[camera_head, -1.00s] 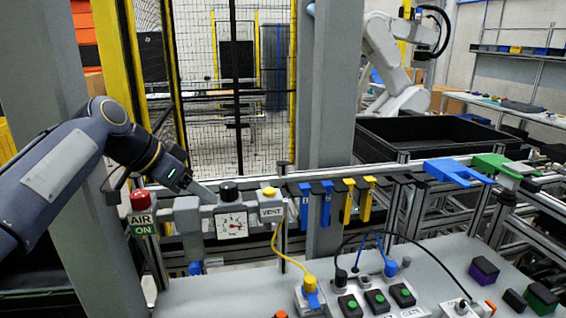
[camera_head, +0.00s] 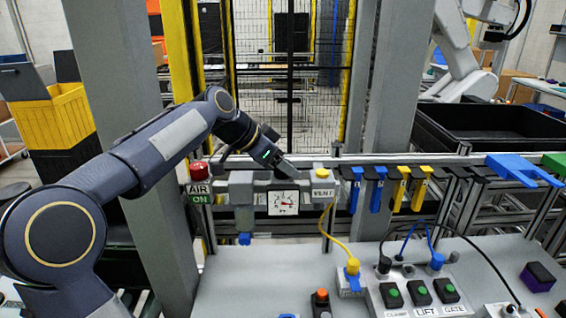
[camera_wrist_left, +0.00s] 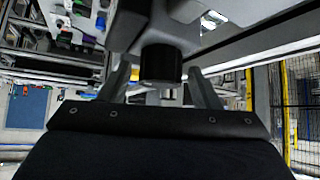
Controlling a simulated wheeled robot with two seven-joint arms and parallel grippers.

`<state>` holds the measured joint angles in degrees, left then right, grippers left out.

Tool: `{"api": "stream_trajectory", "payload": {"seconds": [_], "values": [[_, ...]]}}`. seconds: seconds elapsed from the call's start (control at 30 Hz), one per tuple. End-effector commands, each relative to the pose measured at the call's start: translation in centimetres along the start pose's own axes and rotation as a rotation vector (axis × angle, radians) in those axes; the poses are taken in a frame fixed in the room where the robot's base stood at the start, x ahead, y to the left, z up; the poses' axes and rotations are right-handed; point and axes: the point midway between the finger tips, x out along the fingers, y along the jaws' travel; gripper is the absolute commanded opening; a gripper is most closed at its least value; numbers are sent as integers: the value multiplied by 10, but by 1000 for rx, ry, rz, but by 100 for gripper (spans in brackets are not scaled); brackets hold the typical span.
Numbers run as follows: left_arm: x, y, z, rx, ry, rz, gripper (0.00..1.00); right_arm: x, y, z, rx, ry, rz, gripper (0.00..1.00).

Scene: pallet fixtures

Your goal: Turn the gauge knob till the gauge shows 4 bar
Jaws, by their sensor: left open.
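The gauge (camera_head: 284,203) is a white square dial with red marks on the grey pipe unit at the fence rail. Its reading is too small to tell. My left gripper (camera_head: 286,171) is just above the gauge, at the knob's place, and hides most or all of the knob in the head view. In the left wrist view, the black round knob (camera_wrist_left: 160,66) shows between the two open fingers of my left gripper (camera_wrist_left: 160,85). Gaps show on both sides of it. My right gripper is in neither view.
A red button (camera_head: 199,171) above the AIR ON sign stands left of the gauge. The yellow VENT knob (camera_head: 321,175) is close on the right. Blue and yellow hanging clips (camera_head: 377,190) follow along the rail. A button panel (camera_head: 420,293) is in front.

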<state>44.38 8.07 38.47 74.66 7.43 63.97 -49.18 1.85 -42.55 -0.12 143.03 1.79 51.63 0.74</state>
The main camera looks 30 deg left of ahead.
Motion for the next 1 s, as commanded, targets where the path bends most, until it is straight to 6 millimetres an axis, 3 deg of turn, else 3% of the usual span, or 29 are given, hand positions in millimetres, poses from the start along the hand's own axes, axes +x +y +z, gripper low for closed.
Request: {"api": "stream_trajectory", "payload": {"seconds": [0.07, 0.4, 1.0], "values": [[0, 0, 0, 0, 0, 0, 57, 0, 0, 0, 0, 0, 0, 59], [0, 0, 0, -1, 0, 0, 14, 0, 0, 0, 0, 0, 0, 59], [0, 2, -1, -143, 3, -148, 12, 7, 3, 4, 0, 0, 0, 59]]}}
